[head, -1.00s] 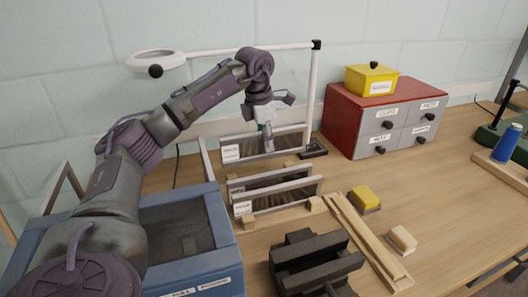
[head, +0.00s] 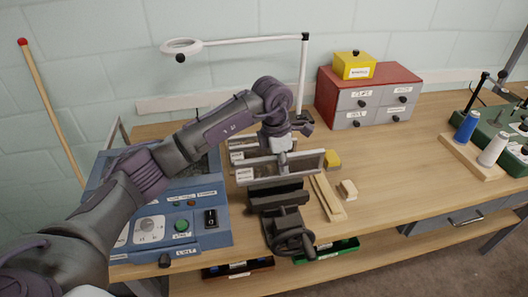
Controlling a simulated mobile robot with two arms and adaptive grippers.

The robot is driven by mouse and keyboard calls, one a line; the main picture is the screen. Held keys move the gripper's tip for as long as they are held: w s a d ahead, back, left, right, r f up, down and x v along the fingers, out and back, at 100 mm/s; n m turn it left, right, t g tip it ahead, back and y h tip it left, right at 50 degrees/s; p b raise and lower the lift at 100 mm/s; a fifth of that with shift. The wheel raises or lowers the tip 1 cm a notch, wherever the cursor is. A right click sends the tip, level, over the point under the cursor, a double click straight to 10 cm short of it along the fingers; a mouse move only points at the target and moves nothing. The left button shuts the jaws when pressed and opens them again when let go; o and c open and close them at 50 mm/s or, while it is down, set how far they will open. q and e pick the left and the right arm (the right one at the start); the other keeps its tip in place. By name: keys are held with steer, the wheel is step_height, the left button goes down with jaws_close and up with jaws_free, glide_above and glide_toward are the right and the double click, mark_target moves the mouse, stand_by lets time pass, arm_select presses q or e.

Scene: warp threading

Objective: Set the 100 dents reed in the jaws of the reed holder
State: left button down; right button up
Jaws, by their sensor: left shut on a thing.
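My left gripper (head: 281,153) is shut on the top edge of a reed (head: 302,165), a long flat frame with a pale label at its left end. The label's print is too small to read. The reed is held level and lengthwise just above and behind the dark jaws of the reed holder (head: 279,196), a vise with a round handwheel at its front. I cannot tell whether the reed's lower edge touches the jaws. Other reeds (head: 236,146) stand in the rack behind, partly hidden by my arm. My right gripper is not in view.
A blue control box (head: 205,240) with a dial and buttons stands left of the holder. Red-grey drawers (head: 372,100) stand behind. The table's right middle is clear.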

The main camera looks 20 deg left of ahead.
mark_target(282, 178)
arm_select(q)
steer(key=shift+w+a+f, duration=0.1)
steer(key=shift+f, duration=0.25)
steer(key=shift+w+f+b, duration=0.1)
steer(key=shift+f+b, duration=0.3)
steer(key=shift+f, duration=0.1)
steer(key=shift+f+b, duration=0.5)
steer(key=shift+f, duration=0.4)
steer(key=shift+f+b, duration=0.35)
steer(key=shift+f, duration=0.35)
steer(key=shift+f+b, duration=1.15)
steer(key=shift+f, duration=0.15)
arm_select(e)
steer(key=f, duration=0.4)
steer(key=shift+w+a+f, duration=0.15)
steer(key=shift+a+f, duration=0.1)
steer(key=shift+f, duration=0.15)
arm_select(q)
steer(key=shift+f+b, duration=0.3)
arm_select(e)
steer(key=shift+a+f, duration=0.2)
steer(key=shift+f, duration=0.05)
arm_select(q)
steer(key=shift+r, duration=0.1)
